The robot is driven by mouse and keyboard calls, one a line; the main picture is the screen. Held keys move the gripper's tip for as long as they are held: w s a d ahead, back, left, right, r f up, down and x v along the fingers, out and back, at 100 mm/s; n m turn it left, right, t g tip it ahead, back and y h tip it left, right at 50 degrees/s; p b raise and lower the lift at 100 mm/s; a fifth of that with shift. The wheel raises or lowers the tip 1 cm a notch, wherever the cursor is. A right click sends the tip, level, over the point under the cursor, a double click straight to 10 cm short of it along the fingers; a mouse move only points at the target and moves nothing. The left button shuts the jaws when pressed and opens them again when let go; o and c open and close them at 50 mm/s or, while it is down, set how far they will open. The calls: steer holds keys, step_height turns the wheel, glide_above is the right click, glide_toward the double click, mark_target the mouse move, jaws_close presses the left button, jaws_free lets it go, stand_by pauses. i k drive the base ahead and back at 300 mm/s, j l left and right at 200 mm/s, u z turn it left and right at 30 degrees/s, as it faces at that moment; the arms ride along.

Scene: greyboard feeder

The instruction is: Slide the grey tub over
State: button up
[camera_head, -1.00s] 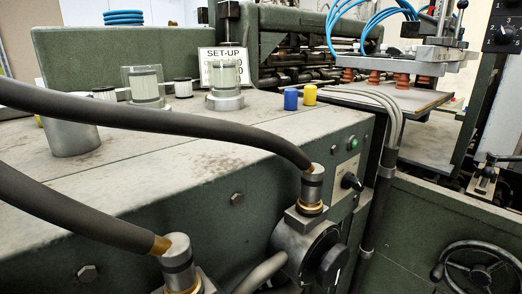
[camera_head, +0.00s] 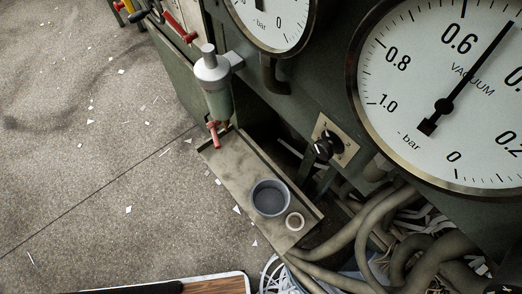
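A grey tub (camera_head: 270,199), round and open at the top, stands upright on a narrow, dusty metal shelf (camera_head: 226,168) low on the machine's side. It is near the shelf's front right end. My gripper is not in view.
A filter bowl with a red tap (camera_head: 214,139) hangs over the shelf's far end. Large vacuum gauges (camera_head: 440,80) and a black knob (camera_head: 325,147) are on the right. Thick hoses (camera_head: 375,225) crowd the shelf's right side. The speckled floor (camera_head: 90,150) at left has only paper scraps.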

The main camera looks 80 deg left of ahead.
mark_target(270, 197)
steer(key=l+u, duration=0.15)
steer(key=u, duration=0.35)
steer(key=k+l+u, duration=0.1)
steer(key=u, duration=0.4)
steer(key=k+u, duration=0.15)
steer(key=u, duration=0.35)
steer(key=k+l, duration=0.1)
steer(key=i+l+u, duration=0.2)
steer(key=u, duration=0.15)
steer(key=i+l+u, duration=0.3)
steer(key=k+l, duration=0.05)
steer(key=k, duration=0.05)
